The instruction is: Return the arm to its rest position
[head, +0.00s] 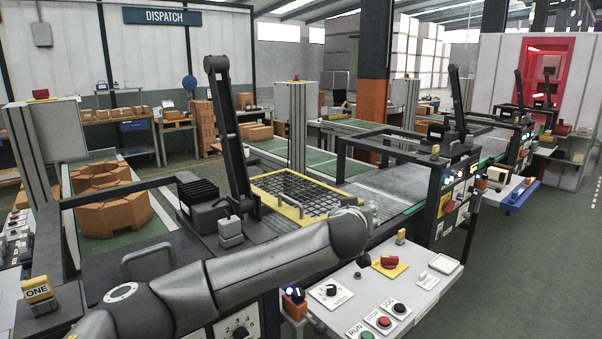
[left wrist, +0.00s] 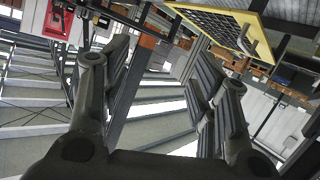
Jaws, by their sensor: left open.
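My left arm, in a grey sleeve, reaches in the head view from the lower left across the front of the machine to a rounded joint beside the control panel (head: 385,300). That guard also shows behind my arm in the head view (head: 262,187). My right gripper is in neither view.
The panel carries a red switch on a yellow plate (head: 390,262), a black rotary knob (head: 331,290) and RUN, STOP and JOG buttons. A black upright lever (head: 232,135) stands behind my arm. Floor is clear at right.

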